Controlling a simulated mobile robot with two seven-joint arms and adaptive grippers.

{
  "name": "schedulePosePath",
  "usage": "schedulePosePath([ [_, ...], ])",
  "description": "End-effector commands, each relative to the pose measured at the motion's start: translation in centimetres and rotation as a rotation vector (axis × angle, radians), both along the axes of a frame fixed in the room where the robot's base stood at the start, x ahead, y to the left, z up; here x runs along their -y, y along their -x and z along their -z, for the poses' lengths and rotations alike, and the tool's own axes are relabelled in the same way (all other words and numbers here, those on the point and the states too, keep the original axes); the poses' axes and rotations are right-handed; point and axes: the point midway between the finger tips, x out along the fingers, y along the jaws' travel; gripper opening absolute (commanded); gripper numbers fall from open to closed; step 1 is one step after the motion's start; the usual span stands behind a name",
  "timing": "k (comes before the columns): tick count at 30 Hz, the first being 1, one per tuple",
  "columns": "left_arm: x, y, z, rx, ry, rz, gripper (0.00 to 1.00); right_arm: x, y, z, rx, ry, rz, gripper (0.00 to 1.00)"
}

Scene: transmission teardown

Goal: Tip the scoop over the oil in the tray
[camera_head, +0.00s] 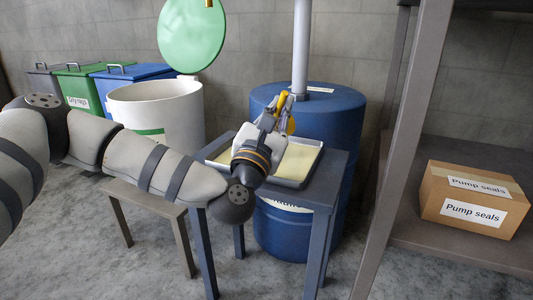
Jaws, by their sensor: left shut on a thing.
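My left gripper (279,112) is shut on the scoop (283,101), of which only yellow parts show between and beside the fingers. The scoop is above the tray; its bowl is mostly hidden, so I cannot tell its tilt or whether it holds anything. The grey tray (318,163) lies on a small blue table. Pale yellow oil (296,162) covers the tray's floor, partly hidden by my left wrist. My right gripper is not in view.
A blue drum (345,125) with a pipe stands behind the blue table (325,190). A white bin (175,110) with a raised green lid (192,35) is left. A shelf (440,240) holding a Pump seals box (474,198) stands right. Lidded bins (85,85) stand far left.

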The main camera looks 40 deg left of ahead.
Motion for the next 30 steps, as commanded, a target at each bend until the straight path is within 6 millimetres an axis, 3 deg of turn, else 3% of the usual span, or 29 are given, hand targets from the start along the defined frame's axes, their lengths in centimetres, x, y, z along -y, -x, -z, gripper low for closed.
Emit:
schedulePosePath([
  [30,0.1,0.0,-1.0,0.108,0.032,-0.002,0.00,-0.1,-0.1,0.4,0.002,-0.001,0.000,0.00],
])
